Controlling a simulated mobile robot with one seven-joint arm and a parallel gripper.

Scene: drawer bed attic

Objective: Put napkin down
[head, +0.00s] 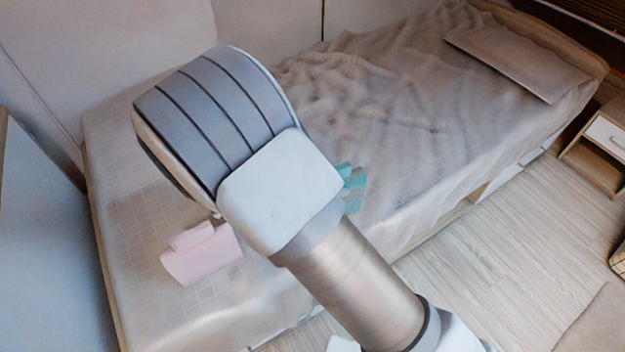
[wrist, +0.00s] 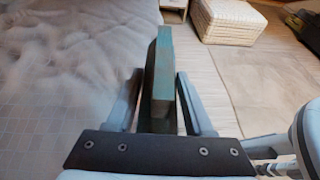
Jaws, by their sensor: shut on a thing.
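My gripper (wrist: 158,95) is shut on a teal, block-like napkin pack (wrist: 162,70), which stands upright between the two fingers in the wrist view. In the head view the pack's teal part (head: 354,188) shows just right of my arm, over the bed's near edge as seen in the picture; my arm hides the fingers there. I cannot tell whether the pack touches the bed. A pink napkin pack (head: 202,255) lies on the bed's checkered sheet, left of my arm.
The bed (head: 430,130) has a rumpled grey-brown blanket and a flat pillow (head: 520,62) at the far end. Wooden floor (head: 480,250) lies to the right, with a nightstand (head: 607,140). A woven, light-coloured box (wrist: 228,20) stands on the floor in the wrist view.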

